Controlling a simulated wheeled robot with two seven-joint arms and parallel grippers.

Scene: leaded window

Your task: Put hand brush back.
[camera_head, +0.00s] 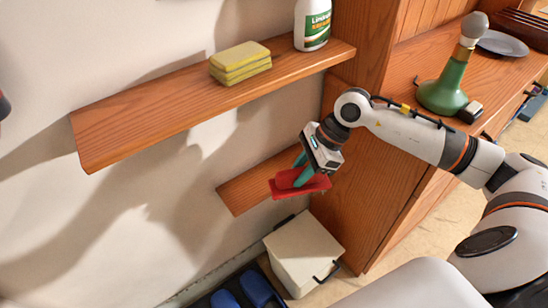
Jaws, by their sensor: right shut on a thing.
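My right gripper (302,172) comes in from the right and points down, its teal fingers shut on a red object (315,186) that appears to be the hand brush. The red object is roughly flat and level, and the fingers cover part of it. It is over the front edge of the small lower wooden shelf (237,194) in the picture; I cannot tell whether it touches the shelf. My left gripper is not in view; only a dark sliver shows at the left edge.
The long upper shelf (130,130) holds yellow sponges (240,62) and a white bottle (312,25). A wooden cabinet (385,190) stands right of the lower shelf, with a green bottle (443,90) on top. Below are a white bin (303,250) and blue slippers (257,287).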

